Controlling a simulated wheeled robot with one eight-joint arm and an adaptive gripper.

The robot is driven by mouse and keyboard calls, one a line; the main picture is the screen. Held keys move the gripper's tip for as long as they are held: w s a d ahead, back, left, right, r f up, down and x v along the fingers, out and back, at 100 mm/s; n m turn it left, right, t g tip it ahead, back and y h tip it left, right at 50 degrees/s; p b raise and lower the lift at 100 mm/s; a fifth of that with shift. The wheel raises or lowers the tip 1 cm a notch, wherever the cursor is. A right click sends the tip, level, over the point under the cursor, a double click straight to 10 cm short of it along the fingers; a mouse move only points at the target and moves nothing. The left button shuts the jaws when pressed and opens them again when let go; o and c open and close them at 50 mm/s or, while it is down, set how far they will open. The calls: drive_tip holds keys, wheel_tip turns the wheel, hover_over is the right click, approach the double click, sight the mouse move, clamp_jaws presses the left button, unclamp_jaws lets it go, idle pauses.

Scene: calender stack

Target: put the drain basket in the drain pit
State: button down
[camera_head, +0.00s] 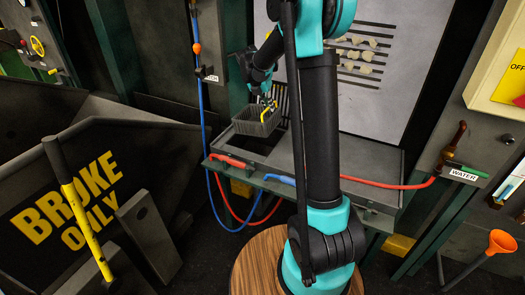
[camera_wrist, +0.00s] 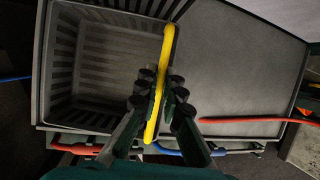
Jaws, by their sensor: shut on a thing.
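The drain basket (camera_head: 254,124) is a grey slatted box with a yellow handle (camera_wrist: 163,58). In the head view it hangs over the left part of a grey bench. My gripper (camera_head: 268,100) is shut on the handle, and the fingers (camera_wrist: 160,97) close around it from both sides in the wrist view. The basket's inside (camera_wrist: 112,62) is empty. The drain pit (camera_head: 250,144) is a dark opening in the bench top, just below the basket and partly hidden by it. In the wrist view the basket hides the pit.
The grey bench top (camera_head: 290,160) has free room right of the pit. Red handles (camera_head: 228,161) and blue handles (camera_head: 280,179) line its front edge, with hoses hanging below. A broke bin (camera_head: 100,185) stands at left. A wooden stool (camera_head: 258,265) is in front.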

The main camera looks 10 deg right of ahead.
drive_tip(key=shift+w+d, duration=0.2)
drive_tip(key=shift+d, duration=0.1)
drive_tip(key=shift+d+t+y, duration=0.1)
drive_tip(key=shift+t+y, duration=0.2)
drive_tip(key=shift+y, duration=0.1)
drive_tip(key=shift+f+t, duration=0.25)
drive_tip(key=shift+t, duration=0.05)
wheel_tip(320, 180, down, 19)
drive_tip(key=shift+f, duration=0.2)
drive_tip(key=c, duration=1.7)
unclamp_jaws()
